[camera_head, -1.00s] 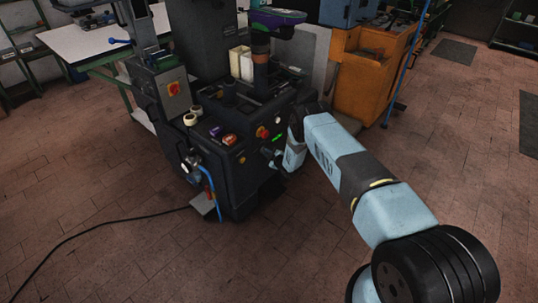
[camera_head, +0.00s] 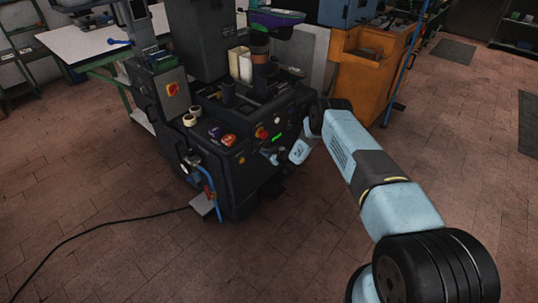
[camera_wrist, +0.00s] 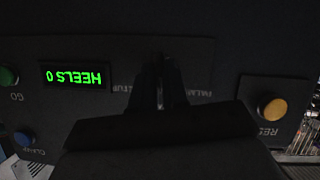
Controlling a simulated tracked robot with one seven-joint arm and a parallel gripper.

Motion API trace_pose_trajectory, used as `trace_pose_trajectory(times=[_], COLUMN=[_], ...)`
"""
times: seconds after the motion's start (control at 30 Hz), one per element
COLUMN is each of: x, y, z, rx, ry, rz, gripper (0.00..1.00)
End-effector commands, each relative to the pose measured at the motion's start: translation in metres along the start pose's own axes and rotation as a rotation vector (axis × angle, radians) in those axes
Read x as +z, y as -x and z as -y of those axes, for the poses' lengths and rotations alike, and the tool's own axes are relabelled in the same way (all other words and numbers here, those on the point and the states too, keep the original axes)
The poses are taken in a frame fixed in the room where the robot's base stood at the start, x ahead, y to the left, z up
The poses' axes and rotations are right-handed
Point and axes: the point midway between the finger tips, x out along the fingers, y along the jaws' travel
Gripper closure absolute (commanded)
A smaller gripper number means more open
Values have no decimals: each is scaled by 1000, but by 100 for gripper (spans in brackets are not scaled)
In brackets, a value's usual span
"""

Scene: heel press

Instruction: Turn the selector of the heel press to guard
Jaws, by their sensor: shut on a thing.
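The heel press (camera_head: 235,185) is the dark machine at centre left in the head view. My gripper (camera_head: 270,157) is at its front panel, below the green display; it also shows in the wrist view (camera_wrist: 160,85). There the fingers are shut on the selector (camera_wrist: 160,97), of which only a thin pale strip shows between them. The panel lettering is upside down. A label like SETUP stands left of the fingers and another, hard to read, right of them. The guard mark and the selector's exact setting are hidden.
In the wrist view, a green display (camera_wrist: 75,76) reads HEELS 0. A green button (camera_wrist: 8,75) and a blue button (camera_wrist: 24,138) are left, a yellow button (camera_wrist: 272,107) right. In the head view, an orange cabinet (camera_head: 360,80) stands behind. Floor in front is open.

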Motion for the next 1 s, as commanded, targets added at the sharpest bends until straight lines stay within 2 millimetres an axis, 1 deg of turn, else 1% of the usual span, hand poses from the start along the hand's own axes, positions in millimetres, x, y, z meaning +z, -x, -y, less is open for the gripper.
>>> trace_pose_trajectory(times=[0.03, 0.2, 0.4, 0.93, 0.97, 1.0], x=[-2, -3, -4, -5, -5, -5], y=[-2, -2, -3, -3, -3, -3], z=[2, 2, 2, 3, 2, 2], rx=[-14, -51, -78, -88, -88, -88], ry=[-27, -113, -173, -196, -196, -196], rz=[-5, -5, -6, -8, -8, -8], gripper=[100, 100, 100, 100, 84, 80])
